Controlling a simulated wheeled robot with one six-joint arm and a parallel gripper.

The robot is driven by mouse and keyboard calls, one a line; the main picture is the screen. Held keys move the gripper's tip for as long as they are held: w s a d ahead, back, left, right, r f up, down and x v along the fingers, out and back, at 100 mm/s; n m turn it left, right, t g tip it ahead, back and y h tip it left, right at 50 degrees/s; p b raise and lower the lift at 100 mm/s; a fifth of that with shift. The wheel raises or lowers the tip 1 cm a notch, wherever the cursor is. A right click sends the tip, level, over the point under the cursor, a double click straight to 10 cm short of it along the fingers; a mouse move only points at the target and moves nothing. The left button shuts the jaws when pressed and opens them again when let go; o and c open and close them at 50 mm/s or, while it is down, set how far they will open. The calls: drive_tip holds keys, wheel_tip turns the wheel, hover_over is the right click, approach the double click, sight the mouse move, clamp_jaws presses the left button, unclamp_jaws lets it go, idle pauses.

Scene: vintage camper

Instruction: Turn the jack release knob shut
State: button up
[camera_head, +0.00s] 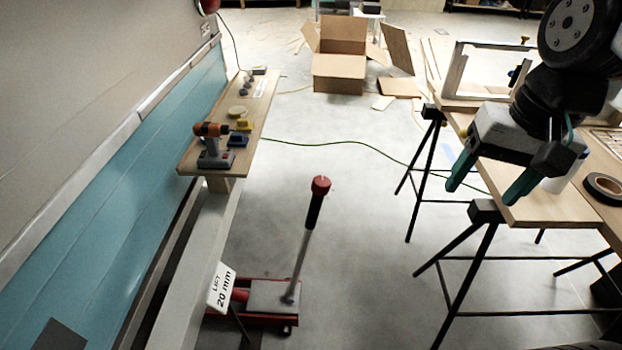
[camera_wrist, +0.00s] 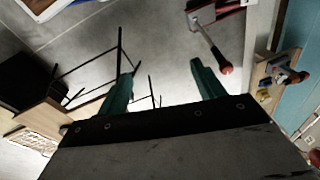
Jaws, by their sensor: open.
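A red floor jack (camera_head: 262,303) stands low on the floor at bottom centre of the head view. Its handle (camera_head: 303,250) rises at a slight tilt, with a black grip and a red knob (camera_head: 321,186) on top. The red knob also shows in the wrist view (camera_wrist: 226,68), to the right of the fingers. My gripper (camera_head: 490,184) has teal fingers and is open and empty. In the head view it is well to the right of the knob, near the workbench edge. In the wrist view my gripper (camera_wrist: 163,70) has nothing between its fingers.
A wooden workbench (camera_head: 548,207) on black trestles is at right, with black tape (camera_head: 604,189). A "LIFT 20 mm" sign (camera_head: 221,288) stands beside the jack. The floor between jack and bench is clear.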

drive_tip(key=w+a+f+m+y, duration=0.1)
drive_tip(key=w+a+f+m, duration=0.15)
drive_tip(key=w, duration=0.35)
drive_tip(key=w+a+f+m+y, duration=0.1)
drive_tip(key=w+a+m, duration=0.1)
drive_tip(key=w+a, duration=0.3)
drive_tip(key=m+g+y, duration=0.1)
drive_tip(key=m, duration=0.8)
approach(322, 181)
wheel_tip(322, 181, down, 2)
drive_tip(key=x, duration=0.7)
drive_tip(key=shift+a, duration=0.45)
drive_tip(key=shift+a+f, duration=0.2)
drive_tip(key=shift+f, duration=0.35)
drive_tip(key=c, duration=1)
